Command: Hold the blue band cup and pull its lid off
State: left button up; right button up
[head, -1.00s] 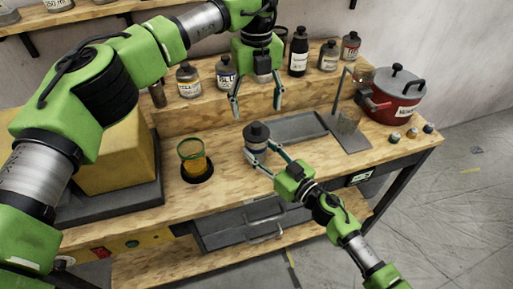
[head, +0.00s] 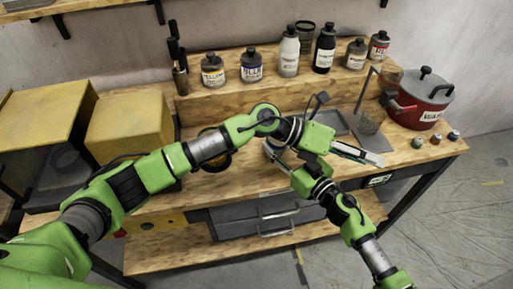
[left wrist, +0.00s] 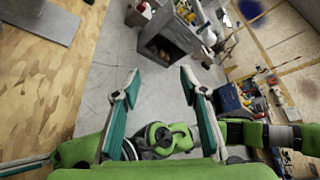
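The blue band cup (head: 271,149) stands on the workbench in the head view, mostly hidden behind my left arm. Only a pale bit of its side shows, and its lid is out of sight. My right gripper (head: 278,157) is at the cup's right side, its fingers around it and partly covered. My left gripper (head: 368,155) is above the bench, right of the cup and turned away from it. In the left wrist view its two fingers (left wrist: 163,98) are spread with nothing between them.
Bottles (head: 289,52) line the raised shelf. An amber glass (head: 217,161) is mostly behind my left arm.

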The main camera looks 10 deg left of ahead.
jog(key=shift+w, duration=0.1)
pick_arm(q)
jog(key=w+a+r+n+t+h, duration=0.1)
jog(key=w+a+r+t+h, duration=0.2)
jog(key=a+t, duration=0.65)
jog(key=s+a+f+n+t+y, duration=0.2)
jog(key=a+f+n+t+y, duration=0.15)
jog(key=a+t+y, duration=0.85)
jog(key=w+g, duration=0.1)
jog(key=w, duration=0.2)
jog(key=w+g+h, duration=0.1)
jog(key=w, duration=0.3)
jog(key=w+d+g, duration=0.1)
jog(key=w+g, duration=0.1)
jog(key=w, duration=0.2)
jog(key=shift+w+f+h, duration=0.15)
jog(key=shift+f+h, duration=0.15)
jog(key=shift+f, duration=0.1)
grip_shut()
jog(key=shift+a, duration=0.15)
pick_arm(e)
jog(key=shift+d, duration=0.1)
pick_arm(q)
jog(key=shift+d, duration=0.2)
